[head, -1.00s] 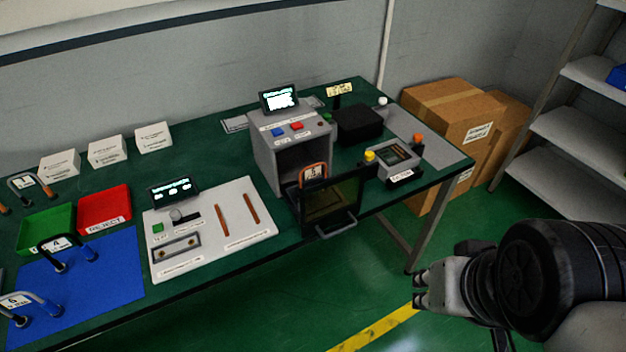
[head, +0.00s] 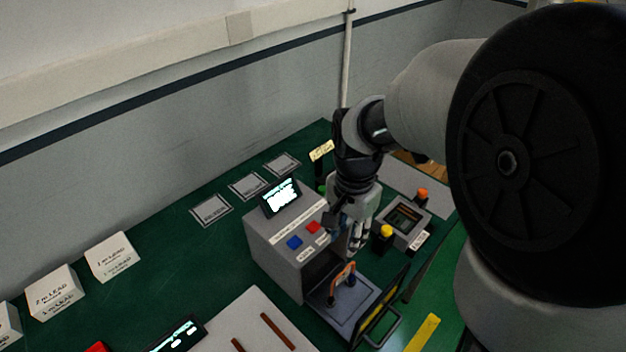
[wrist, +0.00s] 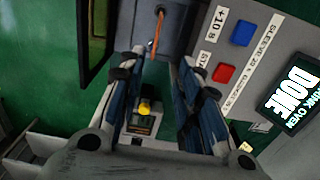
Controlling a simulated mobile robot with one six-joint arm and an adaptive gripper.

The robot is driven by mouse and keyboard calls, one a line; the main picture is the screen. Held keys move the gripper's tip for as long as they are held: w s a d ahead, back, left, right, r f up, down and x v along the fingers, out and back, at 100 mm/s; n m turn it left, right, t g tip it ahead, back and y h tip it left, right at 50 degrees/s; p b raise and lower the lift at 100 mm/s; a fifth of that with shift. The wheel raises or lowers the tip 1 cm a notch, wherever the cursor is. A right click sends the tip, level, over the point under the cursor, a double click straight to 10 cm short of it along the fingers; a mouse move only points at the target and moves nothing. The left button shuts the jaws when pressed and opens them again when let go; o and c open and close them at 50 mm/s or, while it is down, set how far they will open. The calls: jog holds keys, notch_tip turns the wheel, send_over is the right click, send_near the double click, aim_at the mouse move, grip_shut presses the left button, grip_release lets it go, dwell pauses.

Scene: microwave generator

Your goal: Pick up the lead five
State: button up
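The lead five (head: 343,281), an orange looped lead with black ends, stands on a grey surface at the open front of the grey oven (head: 283,262). It also shows in the wrist view (wrist: 157,32) as a thin orange strip near the top; its number tag is not readable now. My gripper (head: 357,243) is above and just behind the lead in the head view, pointing down beside the oven's right side. In the wrist view my gripper (wrist: 160,60) has its fingers wide apart with nothing between them, and the lead lies beyond the tips.
The oven's dark door (head: 384,308) stands open at the front right of the lead. The oven screen (wrist: 290,104) reads DONE. A small device with a yellow knob (head: 386,231) stands close to the right of my gripper. White boxes (head: 112,257) stand at the left.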

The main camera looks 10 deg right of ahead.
aim_at(343, 276)
notch_tip(343, 276, down, 11)
jog(key=b, duration=0.3)
jog(key=shift+s+d, duration=0.1)
jog(key=shift+s, duration=0.05)
jog(key=f+b, duration=0.1)
jog(key=f, duration=0.2)
jog(key=f+b, duration=0.1)
jog(key=shift+s+f+b, duration=0.15)
jog(key=shift+s+b, duration=0.15)
jog(key=shift+b, duration=0.05)
jog(key=shift+w+f, duration=0.1)
jog(key=shift+f, duration=0.3)
jog(key=shift+r, duration=0.1)
jog(key=shift+c, duration=0.2)
grip_shut()
